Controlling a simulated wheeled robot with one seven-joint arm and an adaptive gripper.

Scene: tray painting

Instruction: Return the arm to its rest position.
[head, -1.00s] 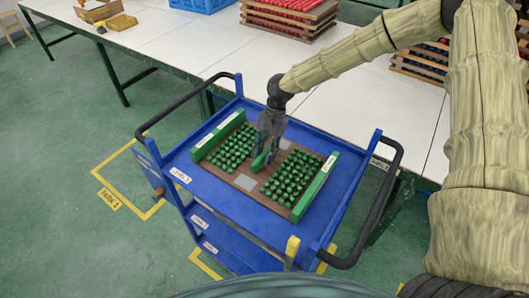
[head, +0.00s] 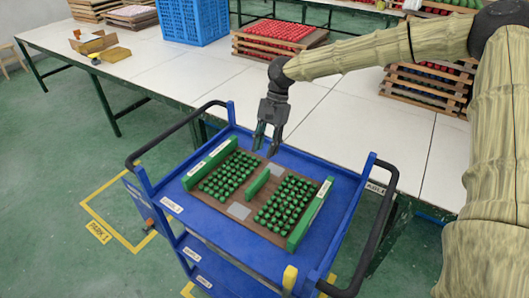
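My gripper (head: 266,147) hangs above the far part of the blue cart (head: 160,199), fingers pointing down. The two fingers are apart with nothing between them. My arm, in a tan cover, reaches in from the right. Below the gripper, a brown tray (head: 226,221) lies on the cart's top. It bears two blocks of green pieces in rows, the left one (head: 226,175) and the right one (head: 287,203). A short green bar (head: 257,182) lies between them, apart from the gripper. Longer green bars (head: 212,162) and (head: 310,214) run along the tray's two sides.
A long white table (head: 190,72) stands behind the cart. On it are a blue crate (head: 196,20), a wooden rack of red pieces (head: 270,38), more racks (head: 428,85) at the right and a cardboard box (head: 92,42). Green floor is free at the left.

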